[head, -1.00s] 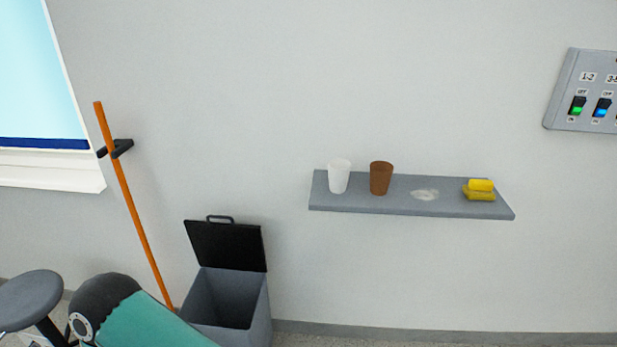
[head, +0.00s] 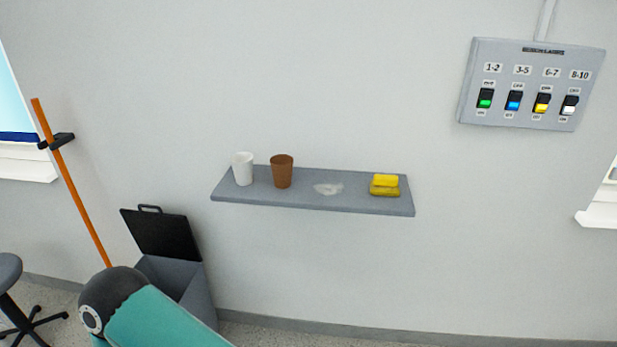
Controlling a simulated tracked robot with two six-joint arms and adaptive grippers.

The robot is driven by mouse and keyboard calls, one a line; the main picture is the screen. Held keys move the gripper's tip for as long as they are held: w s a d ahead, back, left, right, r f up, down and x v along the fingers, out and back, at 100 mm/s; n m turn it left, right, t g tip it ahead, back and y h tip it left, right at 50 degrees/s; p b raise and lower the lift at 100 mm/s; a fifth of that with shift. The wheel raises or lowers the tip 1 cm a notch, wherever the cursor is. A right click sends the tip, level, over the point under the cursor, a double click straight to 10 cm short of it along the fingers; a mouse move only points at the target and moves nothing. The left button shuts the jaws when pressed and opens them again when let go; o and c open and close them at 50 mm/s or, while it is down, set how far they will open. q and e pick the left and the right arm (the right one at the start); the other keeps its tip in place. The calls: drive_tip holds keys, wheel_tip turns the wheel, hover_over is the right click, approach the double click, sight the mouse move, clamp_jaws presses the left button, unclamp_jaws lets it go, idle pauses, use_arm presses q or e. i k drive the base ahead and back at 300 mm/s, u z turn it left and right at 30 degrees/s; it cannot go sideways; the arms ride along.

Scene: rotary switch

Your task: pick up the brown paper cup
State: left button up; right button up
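The brown paper cup (head: 282,172) stands upright on a grey wall shelf (head: 300,201), left of the shelf's middle. A white cup (head: 243,169) stands just to its left, with a small gap between them. A teal and black link of my own arm shows at the bottom left, well below the shelf. Neither of my grippers is in view.
A whitish smear (head: 328,189) and a yellow sponge-like stack (head: 385,186) are on the shelf to the cup's right. A switch panel (head: 530,85) hangs at upper right. Below left are an open-lidded grey bin (head: 192,285), an orange pole (head: 72,185) and a stool (head: 8,272).

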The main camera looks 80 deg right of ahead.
sight(282, 172)
drive_tip(key=z, duration=0.1)
drive_tip(key=k, duration=1.15)
drive_tip(key=z, duration=1.35)
drive_tip(key=i, duration=1.05)
